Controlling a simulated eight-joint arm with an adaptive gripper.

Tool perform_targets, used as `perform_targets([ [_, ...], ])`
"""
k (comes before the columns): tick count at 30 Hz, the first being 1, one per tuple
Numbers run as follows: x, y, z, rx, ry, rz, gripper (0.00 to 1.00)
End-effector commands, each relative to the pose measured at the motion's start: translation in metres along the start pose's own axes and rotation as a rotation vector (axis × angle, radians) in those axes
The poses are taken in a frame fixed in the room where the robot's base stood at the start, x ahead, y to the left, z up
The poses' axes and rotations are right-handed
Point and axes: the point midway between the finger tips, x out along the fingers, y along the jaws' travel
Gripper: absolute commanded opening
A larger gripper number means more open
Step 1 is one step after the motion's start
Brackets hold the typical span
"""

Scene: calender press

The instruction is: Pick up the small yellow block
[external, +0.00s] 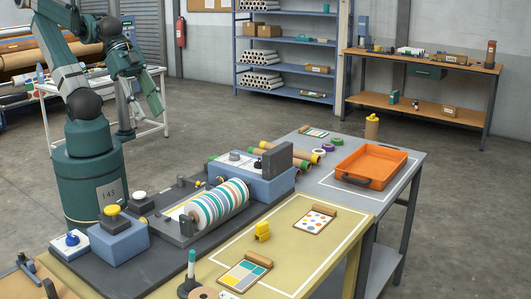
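A small yellow block (262,231) stands on the yellow tabletop, inside the white outline near its left side. It looks notched at the bottom. My gripper (140,121) hangs in the air at the upper left, in front of the white trolley, far from the block. Its two fingers point down and appear spread apart, with nothing seen between them.
A press with a striped roller (219,203) stands left of the block. A dotted card (315,222) lies to its right and a colour-swatch card (244,274) in front. An orange tray (371,166) sits on the grey table behind. Bare tabletop surrounds the block.

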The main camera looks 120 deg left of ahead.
Motion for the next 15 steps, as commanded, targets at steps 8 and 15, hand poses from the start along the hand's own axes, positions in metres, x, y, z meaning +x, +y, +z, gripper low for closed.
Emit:
perform_targets([
  [8,0.004,-0.002,-0.004,-0.007,-0.011,-0.012,0.34],
  [15,0.019,-0.009,-0.016,-0.035,-0.044,-0.054,0.34],
])
